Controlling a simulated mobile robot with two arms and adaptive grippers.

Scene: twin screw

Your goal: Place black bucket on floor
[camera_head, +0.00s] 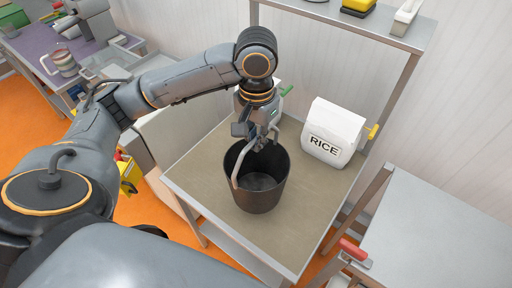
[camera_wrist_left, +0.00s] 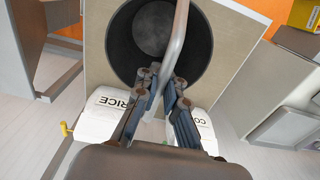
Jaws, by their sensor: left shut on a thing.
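The black bucket (camera_head: 262,190) stands upright on the beige-topped table (camera_head: 300,232) in the head view, with its grey handle raised over the opening. My left gripper (camera_head: 257,140) is above the bucket's far rim and shut on the handle. In the left wrist view the fingers of my left gripper (camera_wrist_left: 166,85) close around the grey handle (camera_wrist_left: 179,40), and the bucket (camera_wrist_left: 152,45) shows empty below. In the head view the bucket's base seems to be on or just over the tabletop. My right gripper is not in view.
A white rice bag (camera_head: 332,132) stands right of the bucket, and another white bag (camera_wrist_left: 200,130) shows in the wrist view. A grey table (camera_head: 445,235) is at the right, a shelf (camera_head: 345,22) above. Orange floor (camera_head: 150,205) shows left of the table.

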